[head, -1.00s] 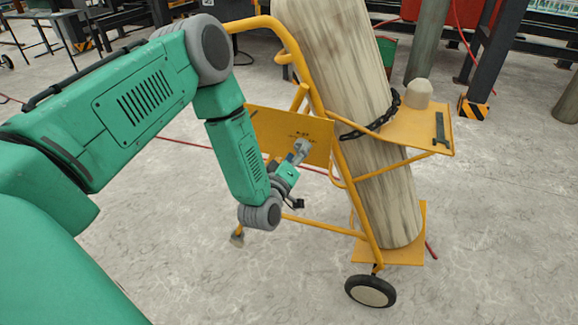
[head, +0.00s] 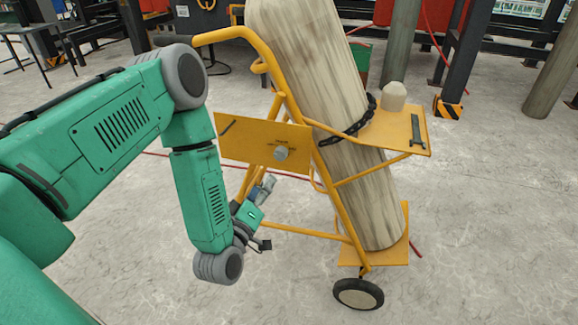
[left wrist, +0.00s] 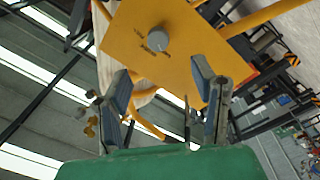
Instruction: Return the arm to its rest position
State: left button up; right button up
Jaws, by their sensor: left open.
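My green left arm comes in from the left in the head view. Its left gripper (head: 266,186) is just below and left of a grey knob (head: 281,153) on a yellow panel (head: 238,137). The left wrist view shows the gripper (left wrist: 164,88) open and empty, its two fingers apart. There the knob (left wrist: 158,40) stands on the yellow panel (left wrist: 200,28) beyond the fingertips, not held. The small lettering around the knob is too small to read surely. My right gripper is not in view.
The panel is on a yellow wheeled cart (head: 345,215) carrying a large pale cylinder (head: 320,80) held by a black chain (head: 347,132). A wrench (head: 417,131) and a pale cap (head: 394,96) are on its shelf. Grey floor (head: 480,220) is open at right.

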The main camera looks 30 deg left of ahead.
pick_arm(q)
jog(key=s+d+f+m+g+h+p, duration=0.4)
jog(key=s+d+f+m+g+h, duration=0.1)
jog(key=s+d+f+m+g, duration=0.4)
jog(key=s+a+m+g+y+p, duration=0.1)
jog(key=s+m+g, duration=0.3)
jog(key=s, duration=1.4)
jog(key=a+g, duration=0.1)
jog(key=g, duration=0.3)
jog(key=shift+f+g+p, duration=0.3)
jog(key=shift+f, duration=0.05)
jog(key=shift+s+a, duration=0.1)
jog(key=shift+a, duration=0.05)
